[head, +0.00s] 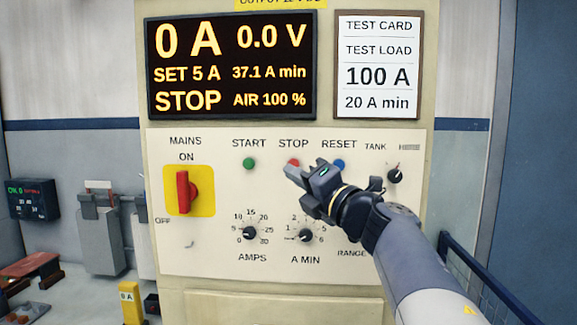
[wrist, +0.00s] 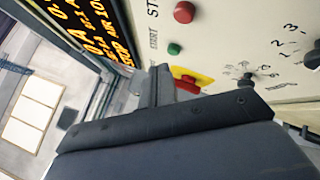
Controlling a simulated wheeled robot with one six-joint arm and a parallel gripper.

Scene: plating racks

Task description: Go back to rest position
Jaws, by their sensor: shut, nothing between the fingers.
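My gripper (head: 296,172) is shut and empty in front of the control panel (head: 215,235), over the area just below the red STOP button (head: 293,162). Whether its tips touch the panel I cannot tell. In the wrist view the closed fingers (wrist: 162,85) point toward the panel, with the red button (wrist: 184,12) and the green button (wrist: 174,48) beyond them. My arm reaches in from the lower right of the head view and covers part of the panel's right side.
The display (head: 230,68) reads 0 A, 0.0 V, STOP. The red MAINS switch (head: 182,191) stands upright on its yellow plate. The AMPS knob (head: 249,233) and A MIN knob (head: 305,235) sit below. A blue railing (head: 480,275) stands at the right.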

